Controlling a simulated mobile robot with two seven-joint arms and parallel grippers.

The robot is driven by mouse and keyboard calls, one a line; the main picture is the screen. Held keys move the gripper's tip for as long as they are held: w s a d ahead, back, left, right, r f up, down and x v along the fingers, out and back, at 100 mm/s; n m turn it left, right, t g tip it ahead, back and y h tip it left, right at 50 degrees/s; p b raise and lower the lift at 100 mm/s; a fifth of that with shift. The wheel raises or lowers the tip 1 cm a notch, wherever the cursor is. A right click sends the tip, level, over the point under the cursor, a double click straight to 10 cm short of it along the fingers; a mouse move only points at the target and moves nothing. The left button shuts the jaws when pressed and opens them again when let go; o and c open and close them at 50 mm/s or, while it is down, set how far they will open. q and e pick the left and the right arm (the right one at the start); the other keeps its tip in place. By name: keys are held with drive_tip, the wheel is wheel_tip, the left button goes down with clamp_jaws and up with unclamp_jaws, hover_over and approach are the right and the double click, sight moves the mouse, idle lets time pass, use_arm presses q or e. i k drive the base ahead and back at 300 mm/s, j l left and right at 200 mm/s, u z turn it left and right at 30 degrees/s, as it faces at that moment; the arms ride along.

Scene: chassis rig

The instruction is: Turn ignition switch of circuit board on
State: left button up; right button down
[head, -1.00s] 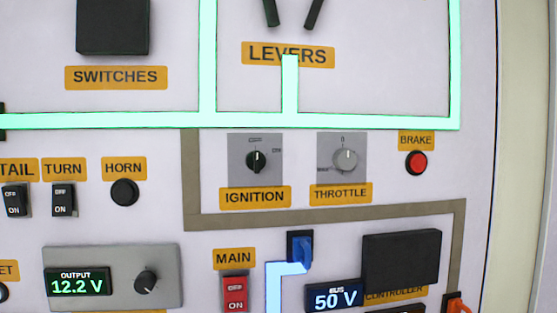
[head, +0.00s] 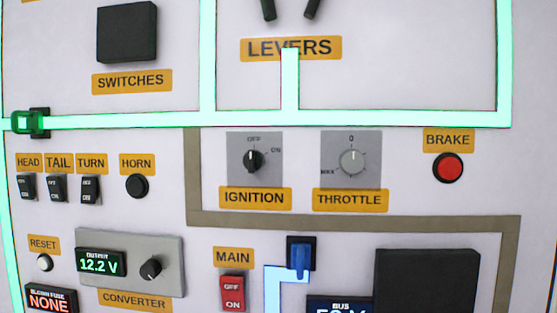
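The ignition switch (head: 253,160) is a black rotary knob on a grey square plate in the middle of the panel, above the orange IGNITION label (head: 254,198). OFF is marked at the top of its plate and ON at the upper right. The knob's pointer appears to point up toward OFF. The circuit board (head: 400,200) is an upright white panel that fills the head view. Neither of my grippers is in view.
Right of the ignition are the throttle knob (head: 352,162) and the red brake button (head: 447,167). Left are the horn button (head: 137,185) and several rocker switches. Below are the red main switch (head: 233,292) and a blue lever (head: 299,259). Nothing blocks the ignition's front.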

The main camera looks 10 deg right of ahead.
sight(253, 160)
drive_tip(key=l, duration=0.45)
drive_tip(key=k+l, duration=0.15)
drive_tip(key=l, duration=0.75)
drive_tip(key=k, duration=0.05)
